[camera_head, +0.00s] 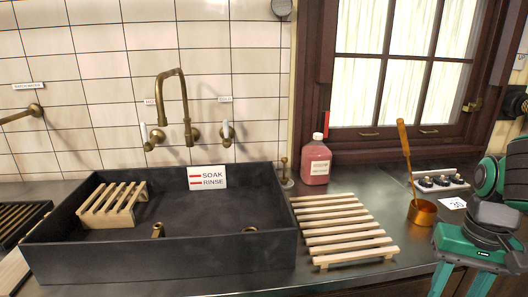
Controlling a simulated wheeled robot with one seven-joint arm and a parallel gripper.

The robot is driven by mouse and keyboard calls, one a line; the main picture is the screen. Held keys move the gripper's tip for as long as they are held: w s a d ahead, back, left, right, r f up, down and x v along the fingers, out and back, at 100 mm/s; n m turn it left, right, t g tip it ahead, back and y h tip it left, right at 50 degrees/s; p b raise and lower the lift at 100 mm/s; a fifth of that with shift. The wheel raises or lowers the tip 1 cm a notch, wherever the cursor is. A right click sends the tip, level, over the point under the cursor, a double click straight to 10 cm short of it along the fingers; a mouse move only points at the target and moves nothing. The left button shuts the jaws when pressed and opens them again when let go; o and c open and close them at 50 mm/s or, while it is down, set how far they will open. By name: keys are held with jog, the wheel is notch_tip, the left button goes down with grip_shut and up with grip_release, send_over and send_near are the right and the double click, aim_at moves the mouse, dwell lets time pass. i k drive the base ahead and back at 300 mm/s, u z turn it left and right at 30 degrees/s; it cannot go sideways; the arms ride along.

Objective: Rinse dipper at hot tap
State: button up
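The dipper is a copper cup (421,213) with a long wooden handle (405,150) that rises up and leans slightly left. It stands on the dark counter right of the slatted rack. The brass tap (186,100) arches over the dark sink (160,250). A white lever with a red-lettered label (151,102), too small to read surely, is on its left; another lever (226,132) is on its right. My gripper (459,287) is at the lower right, in front of the cup and apart from it. Its green fingers are spread with nothing seen between them; their tips are cut off.
A wooden slatted rack (342,230) lies between sink and dipper. A pink bottle (316,162) stands behind it. A smaller slatted rack (112,203) sits in the sink's left part, near a "SOAK / RINSE" sign (207,178).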

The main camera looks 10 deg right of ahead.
aim_at(147, 147)
jog(key=k, duration=1)
jog(key=u, duration=1.05)
jog(key=i, duration=1.5)
jog(key=z, duration=1.05)
